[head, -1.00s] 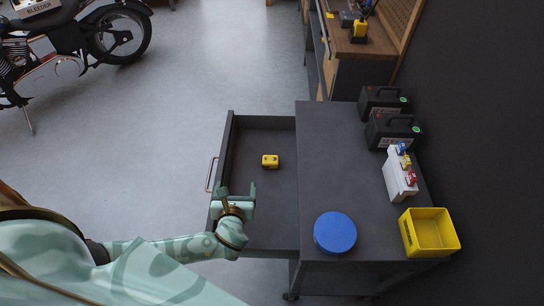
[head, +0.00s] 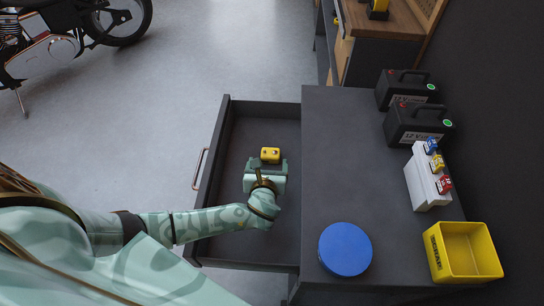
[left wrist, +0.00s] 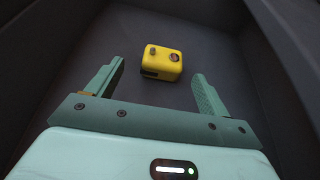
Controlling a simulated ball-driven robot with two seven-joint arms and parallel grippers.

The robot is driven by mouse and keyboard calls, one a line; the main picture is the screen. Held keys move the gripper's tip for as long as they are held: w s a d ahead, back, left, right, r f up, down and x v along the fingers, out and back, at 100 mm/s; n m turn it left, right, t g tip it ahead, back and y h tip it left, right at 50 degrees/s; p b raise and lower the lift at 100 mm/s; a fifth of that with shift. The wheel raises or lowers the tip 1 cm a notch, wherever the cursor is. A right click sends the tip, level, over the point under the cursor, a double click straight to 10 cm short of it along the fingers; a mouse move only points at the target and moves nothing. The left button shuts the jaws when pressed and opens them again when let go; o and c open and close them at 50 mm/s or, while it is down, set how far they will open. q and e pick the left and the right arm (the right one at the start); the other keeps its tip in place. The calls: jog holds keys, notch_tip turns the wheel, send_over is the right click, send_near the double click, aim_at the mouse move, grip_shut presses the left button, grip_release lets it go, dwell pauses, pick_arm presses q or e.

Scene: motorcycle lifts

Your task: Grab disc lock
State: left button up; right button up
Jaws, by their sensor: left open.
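The disc lock (head: 270,155) is a small yellow block lying on the floor of an open dark drawer (head: 212,150). In the left wrist view the disc lock (left wrist: 162,62) shows a dark round spot on its top and lies just beyond the fingertips, roughly between their lines. My left gripper (head: 266,164) is inside the drawer on the near side of the lock. It is open and empty, and its two green fingers (left wrist: 158,78) stand apart, not visibly touching the lock. My right gripper is not in view.
The drawer sticks out left of a dark cart top (head: 340,170). On the cart are a blue round lid (head: 345,249), a yellow bin (head: 436,262), a white battery-like box (head: 424,185) and two black batteries (head: 415,124). A motorcycle (head: 60,45) stands at upper left.

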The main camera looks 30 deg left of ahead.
aim_at(270, 156)
pick_arm(q)
jog(key=b+x, duration=0.1)
jog(key=x, duration=0.1)
jog(key=b+x, duration=0.2)
jog(key=x, duration=0.1)
jog(key=shift+d, duration=0.25)
jog(key=shift+w+a+f, duration=0.1)
jog(key=shift+w, duration=0.2)
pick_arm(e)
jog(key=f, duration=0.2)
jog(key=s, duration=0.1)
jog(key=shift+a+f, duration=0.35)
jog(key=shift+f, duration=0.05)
pick_arm(q)
jog(key=shift+r, duration=0.25)
jog(key=c, duration=1.3)
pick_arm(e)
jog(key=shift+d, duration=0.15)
